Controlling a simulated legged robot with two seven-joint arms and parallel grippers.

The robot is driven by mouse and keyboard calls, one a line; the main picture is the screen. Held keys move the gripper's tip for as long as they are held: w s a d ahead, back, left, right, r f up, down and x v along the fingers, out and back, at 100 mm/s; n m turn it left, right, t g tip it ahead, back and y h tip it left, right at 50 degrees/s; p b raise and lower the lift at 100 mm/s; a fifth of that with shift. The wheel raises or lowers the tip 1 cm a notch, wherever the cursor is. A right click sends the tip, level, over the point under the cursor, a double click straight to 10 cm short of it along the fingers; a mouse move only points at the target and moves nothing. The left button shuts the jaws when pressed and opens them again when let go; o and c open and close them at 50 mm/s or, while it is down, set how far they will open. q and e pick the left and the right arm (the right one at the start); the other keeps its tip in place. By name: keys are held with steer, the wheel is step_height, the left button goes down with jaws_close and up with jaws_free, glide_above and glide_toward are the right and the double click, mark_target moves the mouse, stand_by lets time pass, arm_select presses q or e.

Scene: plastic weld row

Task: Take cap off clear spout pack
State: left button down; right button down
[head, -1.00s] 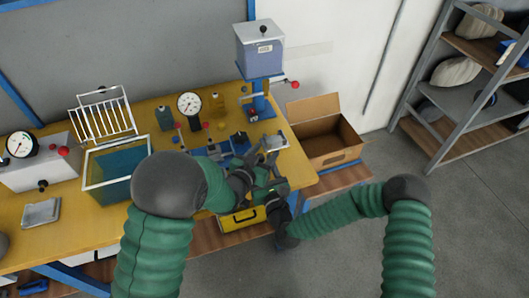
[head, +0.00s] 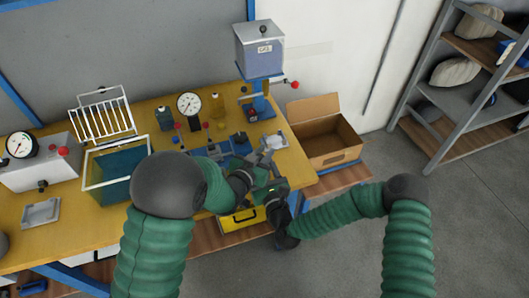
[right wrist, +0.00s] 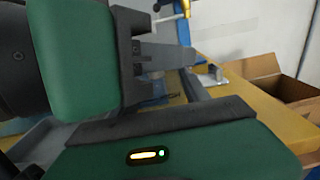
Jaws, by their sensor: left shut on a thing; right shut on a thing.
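My left gripper (head: 256,168) and my right gripper (head: 268,172) are close together over the front right of the yellow workbench. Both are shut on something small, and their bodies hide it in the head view. I cannot make out the clear spout pack or its cap. In the right wrist view, a green gripper body with a dark plate and a grey finger (right wrist: 165,53) stands at the upper left. Another green body with a lit indicator crosses the bottom.
The yellow workbench (head: 75,228) holds a blue-green tank (head: 117,170), a dial gauge (head: 189,103), small bottles (head: 165,117) and a flat silvery tray (head: 40,212). A grey hopper box (head: 260,50) stands behind. An open cardboard box (head: 322,140) is to the right, with a shelf (head: 465,95) beyond.

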arm_select(q)
steer(key=shift+r, duration=0.1)
arm_select(e)
steer(key=shift+f, duration=0.1)
arm_select(q)
steer(key=shift+r, duration=1)
step_height(320, 180, up, 4)
steer(key=shift+r, duration=0.1)
arm_select(e)
steer(key=shift+c, duration=2.3)
jaws_free()
steer(key=shift+s, duration=0.1)
